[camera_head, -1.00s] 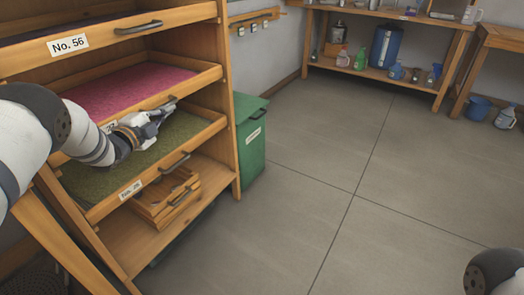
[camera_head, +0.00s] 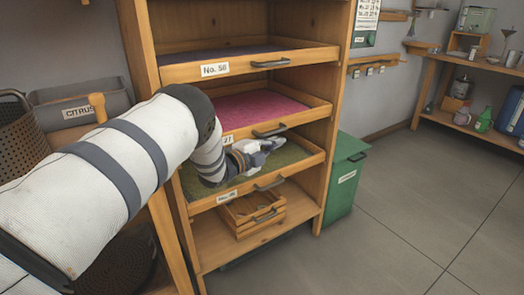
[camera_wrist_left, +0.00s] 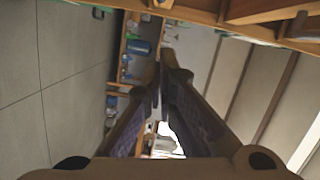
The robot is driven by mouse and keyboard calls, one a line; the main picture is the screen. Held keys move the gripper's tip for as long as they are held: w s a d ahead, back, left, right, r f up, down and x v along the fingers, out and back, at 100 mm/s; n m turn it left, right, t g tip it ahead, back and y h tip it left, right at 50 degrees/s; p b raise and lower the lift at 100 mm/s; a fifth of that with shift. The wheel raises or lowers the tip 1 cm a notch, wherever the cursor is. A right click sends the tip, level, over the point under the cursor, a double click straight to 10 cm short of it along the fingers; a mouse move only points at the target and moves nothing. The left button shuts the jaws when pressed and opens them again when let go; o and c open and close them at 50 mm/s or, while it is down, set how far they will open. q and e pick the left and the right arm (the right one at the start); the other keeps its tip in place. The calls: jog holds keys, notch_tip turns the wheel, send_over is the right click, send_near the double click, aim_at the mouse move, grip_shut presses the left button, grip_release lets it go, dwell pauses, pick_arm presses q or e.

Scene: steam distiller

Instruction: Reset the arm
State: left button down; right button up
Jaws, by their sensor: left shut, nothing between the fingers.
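My left arm (camera_head: 90,190) comes in from the left in the head view and reaches to the front of the wooden drawer rack. My left gripper (camera_head: 272,145) is in front of the open drawer with the green bed and just below the handle of the drawer with the pink bed. It holds nothing. In the left wrist view its fingers (camera_wrist_left: 167,62) come together at the tips, with no object between them. I cannot tell whether it touches the drawer. My right gripper is out of view.
The rack has a No. 56 drawer (camera_head: 180,73), a pink-bed drawer (camera_head: 318,108) and a green-bed drawer (camera_head: 310,163). A small wooden box (camera_head: 245,212) sits below. A green bin (camera_head: 345,175) stands to the right. A Citrus box (camera_head: 85,95) is at left. The floor (camera_head: 400,215) is clear.

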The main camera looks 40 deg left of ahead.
pick_arm(q)
jog(key=s+d+f+n+g+y+p, duration=0.15)
jog(key=s+d+f+n+g, duration=0.35)
jog(key=s, duration=0.6)
jog(key=s+d+f+n+g+p, duration=0.1)
jog(key=s+f+n+g+p, duration=0.15)
jog(key=s+f, duration=0.6)
jog(key=s+d+f+n+g+y+p, duration=0.15)
jog(key=s+d+f+n+g, duration=0.3)
jog(key=s, duration=0.85)
jog(key=s+d+r+n+g+p, duration=0.1)
jog(key=s+d+g, duration=0.1)
jog(key=s, duration=0.7)
jog(key=s+d+r+n+g+p, duration=0.1)
jog(key=s+d+n+g, duration=0.1)
jog(key=s, duration=0.8)
jog(key=s+d+r+n+g+h+p, duration=0.1)
jog(key=s+d+n+g, duration=0.1)
jog(key=s, duration=0.7)
jog(key=shift+s+d+r+g, duration=0.25)
jog(key=shift+d+r+g, duration=0.2)
jog(key=shift+g, duration=0.45)
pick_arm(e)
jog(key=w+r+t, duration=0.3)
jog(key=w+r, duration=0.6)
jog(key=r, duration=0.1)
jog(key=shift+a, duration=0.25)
